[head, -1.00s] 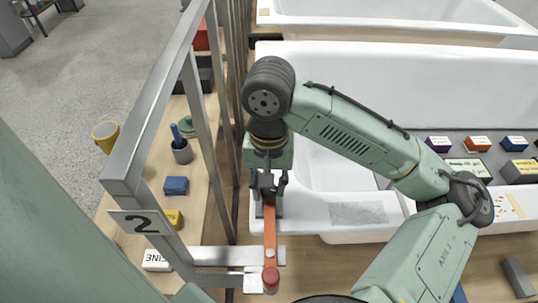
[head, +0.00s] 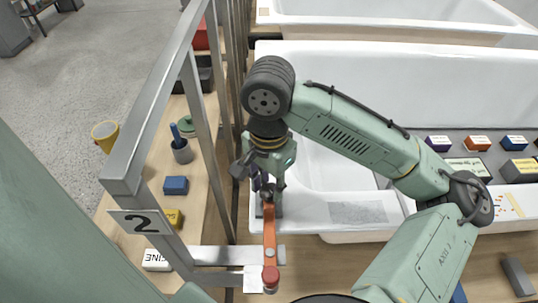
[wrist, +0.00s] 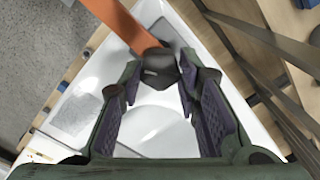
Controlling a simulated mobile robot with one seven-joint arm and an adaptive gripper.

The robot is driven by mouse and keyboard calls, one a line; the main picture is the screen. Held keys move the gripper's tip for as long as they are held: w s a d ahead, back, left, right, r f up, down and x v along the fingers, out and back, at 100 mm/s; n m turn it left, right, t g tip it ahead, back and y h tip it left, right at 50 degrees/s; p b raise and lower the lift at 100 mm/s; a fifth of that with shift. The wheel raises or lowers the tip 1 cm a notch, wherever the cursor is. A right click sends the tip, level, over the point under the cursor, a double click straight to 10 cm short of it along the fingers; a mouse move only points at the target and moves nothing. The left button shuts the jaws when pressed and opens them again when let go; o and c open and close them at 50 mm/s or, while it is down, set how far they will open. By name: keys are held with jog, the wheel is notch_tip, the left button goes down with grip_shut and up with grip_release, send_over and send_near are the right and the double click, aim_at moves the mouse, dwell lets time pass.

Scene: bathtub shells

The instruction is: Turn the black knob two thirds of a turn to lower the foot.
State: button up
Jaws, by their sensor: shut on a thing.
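The black knob (wrist: 160,68) shows in the wrist view between the tips of my two fingers, at the end of an orange bar (wrist: 120,25). My gripper (wrist: 162,78) is shut on the knob, with a finger pad on each side. In the head view my gripper (head: 266,190) points down at the far end of the orange bar (head: 270,232), and the fingers mostly hide the knob. The foot cannot be made out clearly.
A metal frame (head: 150,110) with a "2" plate stands close on the left. A white bathtub shell (head: 400,70) lies behind and right of my gripper.

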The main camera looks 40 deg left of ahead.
aim_at(269, 189)
dwell(0.5)
jog(key=o, duration=1.1)
jog(key=shift+o, duration=0.2)
jog(key=shift+r, duration=0.15)
notch_tip(269, 189, up, 12)
